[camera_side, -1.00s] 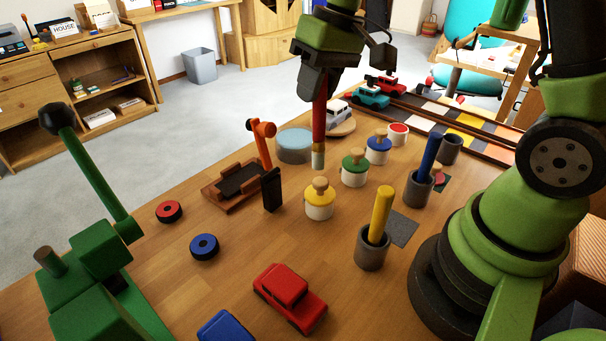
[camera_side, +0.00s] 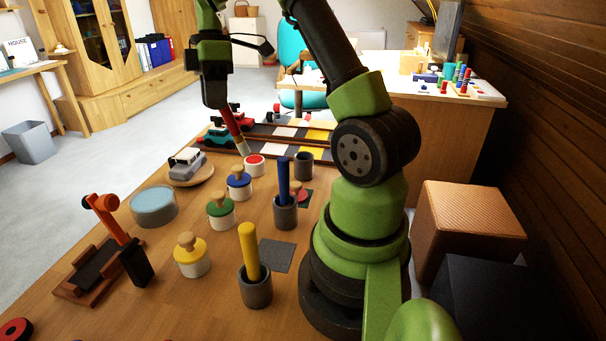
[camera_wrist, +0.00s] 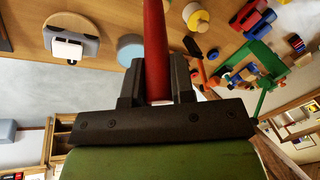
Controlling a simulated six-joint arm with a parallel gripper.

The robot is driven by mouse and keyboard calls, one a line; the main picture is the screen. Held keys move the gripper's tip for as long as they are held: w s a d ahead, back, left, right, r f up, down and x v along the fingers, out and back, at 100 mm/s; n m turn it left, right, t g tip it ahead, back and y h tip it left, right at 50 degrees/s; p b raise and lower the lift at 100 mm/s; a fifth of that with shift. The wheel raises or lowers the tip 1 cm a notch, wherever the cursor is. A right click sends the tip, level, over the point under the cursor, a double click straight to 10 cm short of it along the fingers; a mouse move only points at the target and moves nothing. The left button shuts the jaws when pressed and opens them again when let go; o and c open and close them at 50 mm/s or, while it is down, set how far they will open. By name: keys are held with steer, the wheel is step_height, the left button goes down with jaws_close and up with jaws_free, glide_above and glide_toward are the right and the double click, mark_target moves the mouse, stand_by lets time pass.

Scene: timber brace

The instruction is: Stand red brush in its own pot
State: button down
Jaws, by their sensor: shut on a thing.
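My gripper (camera_side: 219,104) is shut on the red brush (camera_side: 233,127), which hangs bristles down and tilts in the side view. Its pale tip is just above or beside the small white pot with a red top (camera_side: 255,167); I cannot tell if they touch. In the wrist view my gripper (camera_wrist: 157,75) grips the red handle (camera_wrist: 155,35). An empty dark grey pot (camera_side: 304,167) stands right of the red-topped pot. A grey pot (camera_side: 285,214) holds a blue brush (camera_side: 284,180), and another grey pot (camera_side: 255,290) holds a yellow brush (camera_side: 249,250).
Knobbed pots in blue (camera_side: 239,185), green (camera_side: 221,213) and yellow (camera_side: 192,256) stand in a row. A white toy car (camera_side: 187,162) sits on a round wooden board. A checkered track (camera_side: 285,134) lies behind. A dark flat square (camera_side: 276,256) lies near the yellow brush's pot.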

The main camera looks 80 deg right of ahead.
steer(key=s+d+r+n+g, duration=0.1)
steer(key=s+d+n, duration=0.4)
steer(key=s+d, duration=0.55)
step_height(320, 180, down, 10)
steer(key=w+d, duration=0.1)
steer(key=d, duration=0.1)
steer(key=shift+r+h, duration=0.25)
steer(key=shift+h, duration=0.05)
steer(key=shift+d, duration=0.1)
